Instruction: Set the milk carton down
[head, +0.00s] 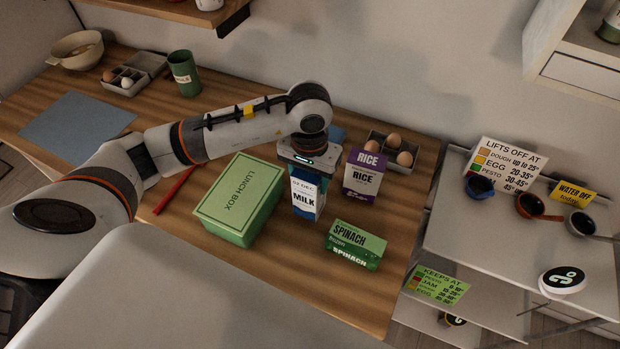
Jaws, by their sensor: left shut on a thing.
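The milk carton (306,196), white and blue with "MILK" on its front, is upright over the wooden counter (300,290), between the green lunch box and the purple rice box. My left gripper (308,162) is above it, pointing down, and shut on its top. The fingers are mostly hidden behind the wrist and the carton. I cannot tell whether the carton's base touches the counter. My right gripper is not in view.
The lunch box (240,196) stands left of the carton, the rice box (364,173) right, and the spinach box (354,246) front right. An egg tray (377,138) is behind. A blue mat (76,126) lies far left. The counter's front is bare.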

